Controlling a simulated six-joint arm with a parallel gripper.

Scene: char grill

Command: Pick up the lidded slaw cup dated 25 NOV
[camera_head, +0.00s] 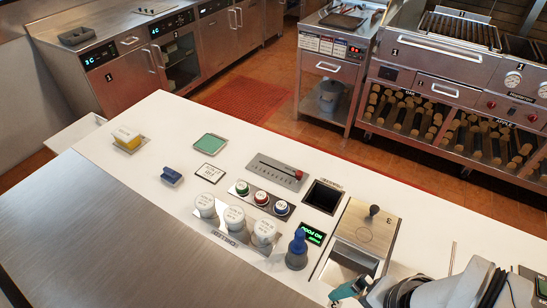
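Three white lidded cups stand upright in a row on a steel plate at the middle front of the white counter: a left one (205,205), a middle one (233,218) and a right one (264,233). Their lids carry dark print too small to read, so I cannot tell which is dated 25 NOV. My gripper (347,290) shows as a teal tip at the lower right, over the front of a steel well, clear of the cups and to their right. Its fingers are too small and partly hidden to tell open from shut. No cup is at it.
A blue-topped bottle (297,250) stands right of the cups. Green, red and blue-marked round pieces (262,198) sit just behind them. A steel-lidded well (368,222) with a black knob lies right. The counter's left part holds a yellow-and-white block (127,138) and a blue piece (171,177).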

